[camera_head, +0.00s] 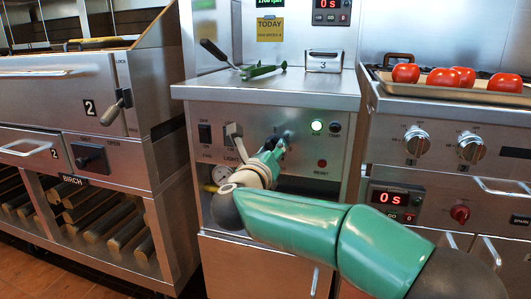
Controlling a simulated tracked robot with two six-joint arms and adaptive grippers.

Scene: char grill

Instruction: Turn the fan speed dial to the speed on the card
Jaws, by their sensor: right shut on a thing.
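A yellow card (270,29) headed TODAY is fixed to the steel back panel; its lower line is too small to read. A green display (270,3) above it is cut by the top edge and hard to read. My right arm reaches up from the lower right to the control panel (218,128). My right gripper (281,143) is shut at the middle of this panel, on what appears to be the fan speed dial. The gripper and wrist hide most of the dial, so its pointer setting cannot be read. My left gripper is not in view.
Beside the gripper are a switch lever (235,136), a lit green lamp (317,126) and a red button (322,163). A gauge (222,174) sits lower left. Tomatoes (442,78) lie on a tray at right. A green item (262,70) lies on the counter above.

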